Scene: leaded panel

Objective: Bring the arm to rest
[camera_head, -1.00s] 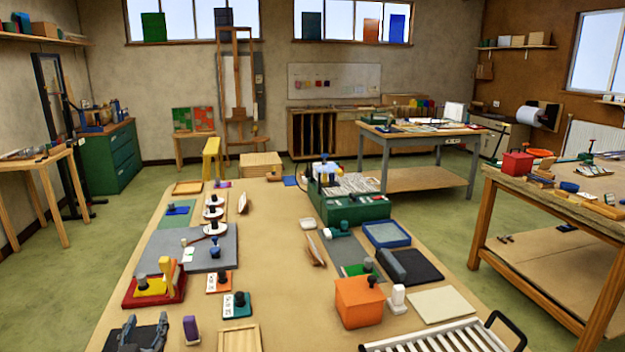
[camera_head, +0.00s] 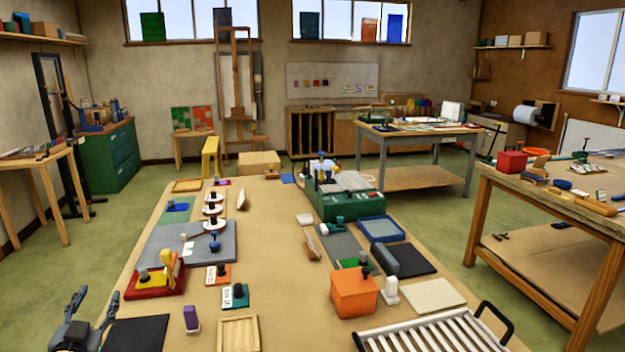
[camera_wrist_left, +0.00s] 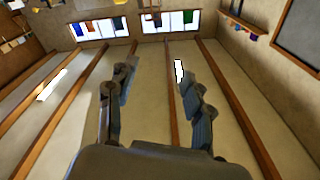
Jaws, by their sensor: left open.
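My left gripper (camera_head: 82,312) shows at the lower left of the head view, over the table's left edge, beside a black mat. Its two fingers stand apart with nothing between them. In the left wrist view the open fingers (camera_wrist_left: 158,92) point toward the far wall and high windows, clear of any object. My right gripper is in neither view.
The long tan worktable (camera_head: 270,240) holds a black mat (camera_head: 136,334), a purple block (camera_head: 191,318), a wooden tray (camera_head: 238,334), an orange box (camera_head: 354,293), a white slatted rack (camera_head: 435,332) and a green machine (camera_head: 345,203). Its middle strip is clear.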

